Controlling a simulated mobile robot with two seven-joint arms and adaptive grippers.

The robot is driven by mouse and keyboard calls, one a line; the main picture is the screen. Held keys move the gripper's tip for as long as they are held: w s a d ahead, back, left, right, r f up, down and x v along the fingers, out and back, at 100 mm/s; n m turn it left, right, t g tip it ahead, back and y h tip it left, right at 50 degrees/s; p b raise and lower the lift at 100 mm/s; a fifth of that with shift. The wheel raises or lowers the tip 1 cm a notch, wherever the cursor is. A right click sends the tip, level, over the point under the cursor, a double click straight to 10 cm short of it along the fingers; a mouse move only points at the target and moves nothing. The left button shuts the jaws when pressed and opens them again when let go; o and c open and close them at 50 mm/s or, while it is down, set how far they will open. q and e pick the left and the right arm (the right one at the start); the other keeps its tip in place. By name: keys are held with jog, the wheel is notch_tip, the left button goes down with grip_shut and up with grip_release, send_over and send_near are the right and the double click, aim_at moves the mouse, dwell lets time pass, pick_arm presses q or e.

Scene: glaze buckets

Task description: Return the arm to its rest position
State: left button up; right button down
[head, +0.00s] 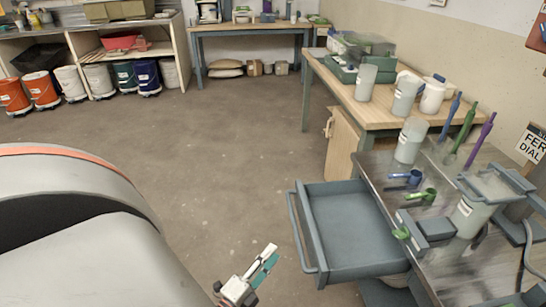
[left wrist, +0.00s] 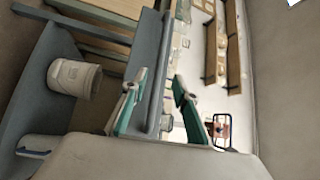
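My left gripper (head: 268,257) shows at the bottom middle of the head view, over the bare floor and left of the open drawer. Its fingers have teal pads. In the left wrist view the two fingers of the left gripper (left wrist: 159,80) stand apart with nothing between them, so it is open and empty. My right gripper is in neither view.
An open grey drawer (head: 355,225) juts from the dark workbench (head: 385,170) at right. A wooden table (head: 375,108) stands behind it. Buckets, including a blue one (head: 146,75), line the far left shelves. The middle floor is clear. A white bucket (left wrist: 75,78) shows in the wrist view.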

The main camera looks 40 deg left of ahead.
pick_arm(q)
jog(key=shift+d, duration=0.1)
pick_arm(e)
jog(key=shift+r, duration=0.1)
